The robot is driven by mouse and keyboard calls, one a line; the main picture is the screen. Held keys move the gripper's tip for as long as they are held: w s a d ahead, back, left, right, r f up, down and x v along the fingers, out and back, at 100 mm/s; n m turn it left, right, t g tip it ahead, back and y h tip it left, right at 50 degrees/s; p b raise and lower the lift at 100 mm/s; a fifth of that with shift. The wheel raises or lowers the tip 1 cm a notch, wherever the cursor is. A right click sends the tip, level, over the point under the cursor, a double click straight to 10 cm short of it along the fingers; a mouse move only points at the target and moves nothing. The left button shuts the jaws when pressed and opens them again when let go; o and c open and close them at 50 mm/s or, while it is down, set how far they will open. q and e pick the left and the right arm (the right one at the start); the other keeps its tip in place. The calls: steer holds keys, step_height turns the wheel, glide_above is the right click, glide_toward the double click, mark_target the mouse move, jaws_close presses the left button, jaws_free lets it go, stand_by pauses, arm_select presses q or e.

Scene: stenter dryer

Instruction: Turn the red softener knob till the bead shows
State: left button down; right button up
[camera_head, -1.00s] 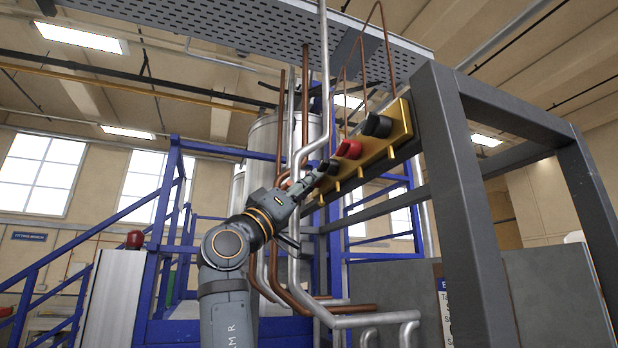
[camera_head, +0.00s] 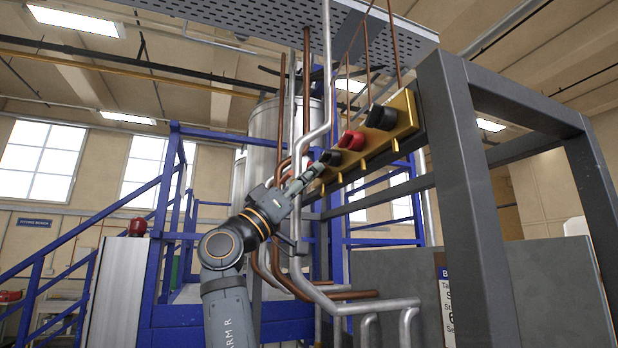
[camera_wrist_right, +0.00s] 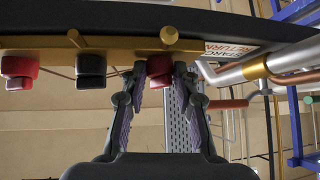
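A brass bar (camera_head: 398,133) carries a row of red and black knobs. In the head view a red knob (camera_head: 351,140) sits between a black knob (camera_head: 381,117) and a smaller-looking black knob (camera_head: 331,157). My right gripper (camera_head: 314,171) is at the bar's far left end. In the right wrist view the right gripper (camera_wrist_right: 160,84) is open, its fingers either side of a red end knob (camera_wrist_right: 158,66). The left finger is close to this knob; contact cannot be told. Another red knob (camera_wrist_right: 20,66) and a black knob (camera_wrist_right: 90,70) are further left. No bead is discernible. My left gripper is out of view.
A grey steel frame (camera_head: 462,200) stands right of the bar. Silver pipes (camera_head: 327,90) and copper pipes run close by the right gripper. A label (camera_wrist_right: 232,52) reading "STARCH RETURN" is right of the end knob. Blue railings (camera_head: 100,235) stand left.

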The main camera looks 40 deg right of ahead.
steer(key=o, duration=0.4)
steer(key=shift+a, duration=0.2)
steer(key=v, duration=1.2)
steer(key=shift+c, duration=0.4)
